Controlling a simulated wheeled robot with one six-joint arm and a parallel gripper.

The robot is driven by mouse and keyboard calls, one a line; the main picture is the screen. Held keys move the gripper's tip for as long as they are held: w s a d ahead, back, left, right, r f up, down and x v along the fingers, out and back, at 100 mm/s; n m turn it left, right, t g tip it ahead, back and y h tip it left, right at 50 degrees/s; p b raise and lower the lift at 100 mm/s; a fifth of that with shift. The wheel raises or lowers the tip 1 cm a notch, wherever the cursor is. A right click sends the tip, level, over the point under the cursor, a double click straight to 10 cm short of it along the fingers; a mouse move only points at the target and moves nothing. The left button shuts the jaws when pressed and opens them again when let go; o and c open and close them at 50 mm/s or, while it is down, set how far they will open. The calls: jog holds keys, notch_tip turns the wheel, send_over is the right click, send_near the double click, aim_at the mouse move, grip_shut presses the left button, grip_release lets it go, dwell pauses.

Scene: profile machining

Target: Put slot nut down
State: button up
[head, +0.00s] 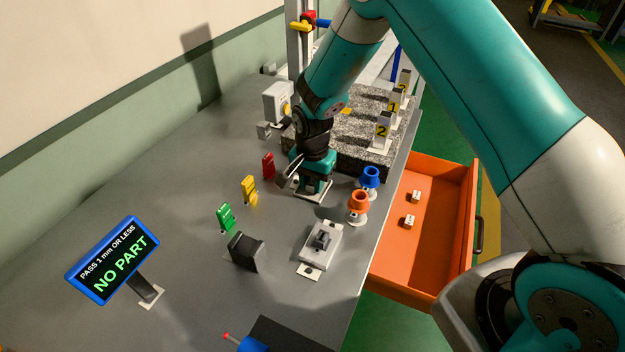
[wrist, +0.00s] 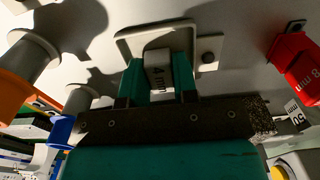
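My gripper (head: 313,188) points down at a pale-rimmed square holder on the bench, seen in the head view. In the wrist view my gripper (wrist: 158,82) has its two teal fingers on either side of a small grey block marked with what looks like "4 mm", which I take to be the slot nut (wrist: 157,62). The fingers appear to touch its sides. The block lies within the outline of the holder's pale rim (wrist: 124,45). Whether it rests on the surface is hard to tell. In the head view the fingers hide the block.
Red (head: 268,166), yellow (head: 248,190) and green (head: 225,217) marked pieces stand left of my gripper. Blue (head: 370,177) and orange (head: 358,203) cups stand right. A granite block (head: 362,155) lies behind. An open orange drawer (head: 433,255) holds two small blocks. A display (head: 113,258) reads "NO PART".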

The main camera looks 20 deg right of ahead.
aim_at(312, 182)
jog(key=o, duration=0.5)
jog(key=shift+c, duration=0.2)
jog(key=s+a+r+n+y+b, duration=0.1)
jog(key=s+r+n+b, duration=0.3)
jog(key=r, duration=1.3)
jog(key=s+a+r+n+y, duration=0.1)
jog(key=s+n, duration=0.3)
jog(key=s, duration=0.4)
jog(key=s+a+r+n+y, duration=0.1)
jog(key=s+r+n, duration=0.3)
jog(key=s, duration=0.4)
jog(key=s+a+r+n+y+p, duration=0.1)
jog(key=s+r+n, duration=0.2)
jog(key=s, duration=0.4)
jog(key=shift+s+a+n, duration=0.2)
jog(key=shift+s+n, duration=0.2)
jog(key=shift+n, duration=0.2)
